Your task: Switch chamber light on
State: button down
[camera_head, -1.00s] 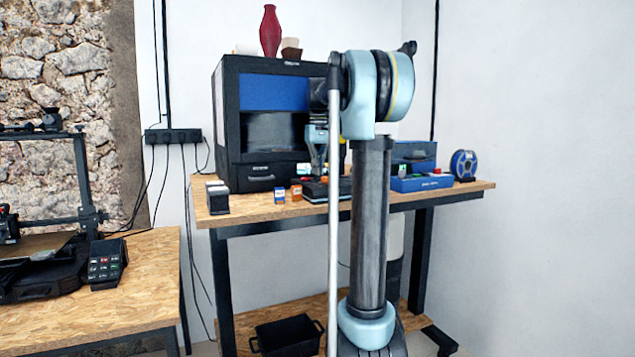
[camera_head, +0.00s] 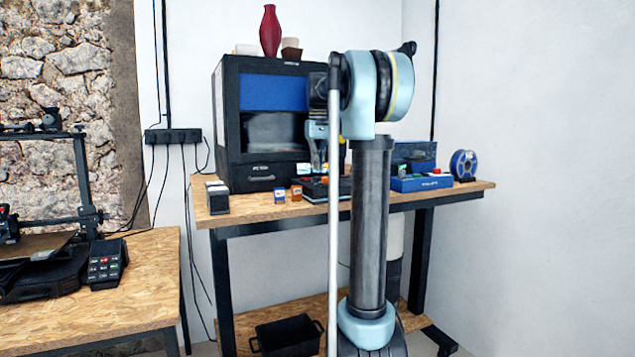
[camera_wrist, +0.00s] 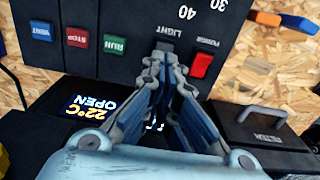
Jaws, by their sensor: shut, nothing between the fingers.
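The black control panel (camera_wrist: 130,20) fills the upper wrist view, with its lettering upside down. Its LIGHT switch (camera_wrist: 164,46) is a small dark piece just beyond my fingertips. Whether they touch it, and which way it is set, I cannot tell. My gripper (camera_wrist: 163,62) is shut and empty, its tips close together. In the head view my gripper (camera_head: 316,165) hangs low over the dark control unit (camera_head: 314,190) in front of the black enclosed printer (camera_head: 275,160), partly hidden by my arm.
A red POWER switch (camera_wrist: 201,65) sits close to the right of the LIGHT switch. Green RUN (camera_wrist: 115,45), red STOP (camera_wrist: 77,37) and blue VENT (camera_wrist: 41,31) buttons are to the left. A lit display (camera_wrist: 90,107) reads 22°C OPEN. A black handled lid (camera_wrist: 260,125) is at right.

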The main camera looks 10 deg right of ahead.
jog(key=shift+r, duration=2.4)
